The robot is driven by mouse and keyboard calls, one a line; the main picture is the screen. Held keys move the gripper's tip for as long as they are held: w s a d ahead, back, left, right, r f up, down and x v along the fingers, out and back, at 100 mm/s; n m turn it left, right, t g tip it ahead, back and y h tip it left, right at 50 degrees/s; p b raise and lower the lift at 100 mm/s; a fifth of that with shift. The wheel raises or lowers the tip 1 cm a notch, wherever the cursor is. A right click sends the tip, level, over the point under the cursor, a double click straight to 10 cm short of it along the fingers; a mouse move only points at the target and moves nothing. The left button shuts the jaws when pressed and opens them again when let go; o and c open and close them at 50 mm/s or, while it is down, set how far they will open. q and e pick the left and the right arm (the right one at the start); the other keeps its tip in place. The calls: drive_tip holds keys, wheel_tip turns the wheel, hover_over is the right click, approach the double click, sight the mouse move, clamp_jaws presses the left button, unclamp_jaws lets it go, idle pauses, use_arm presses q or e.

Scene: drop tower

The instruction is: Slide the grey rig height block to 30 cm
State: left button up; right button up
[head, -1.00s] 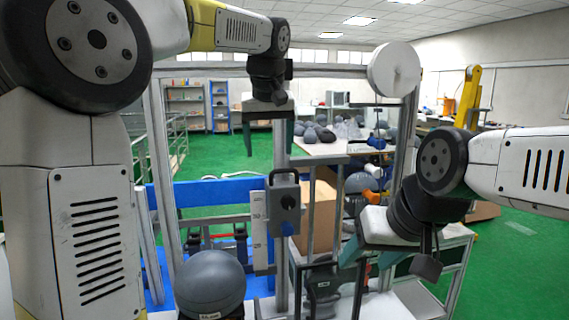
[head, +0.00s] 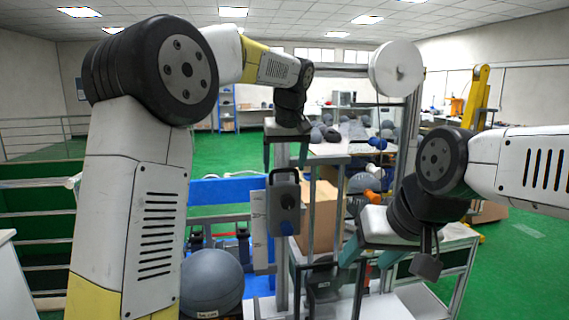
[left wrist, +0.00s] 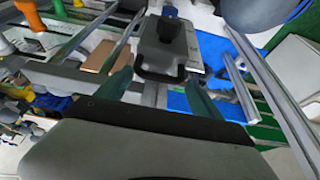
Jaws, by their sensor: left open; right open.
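The grey height block (head: 286,212), with a loop handle on top and a dark blue knob on its face, sits on the rig's upright post beside a white scale plate (head: 259,232). Its exact reading is too small to tell. My left gripper (head: 285,162) is open, pointing down just above the handle. In the left wrist view the block (left wrist: 178,42) lies ahead, and its handle shows between the open fingers (left wrist: 160,88); I cannot tell whether they touch it. My right gripper (head: 367,262) is open and empty, low at the right of the rig.
A large grey ball (head: 212,284) is left of the block, low down. A white disc (head: 396,68) is at the frame's top right. A cardboard box (head: 320,215) and a table with several balls (head: 340,148) stand behind. A blue beam (head: 225,190) crosses behind the post.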

use_arm(q)
clamp_jaws()
idle(0.3)
idle(1.1)
unclamp_jaws()
drive_tip(key=v, duration=0.7)
drive_tip(key=shift+r, duration=0.35)
drive_tip(key=shift+s, duration=0.15)
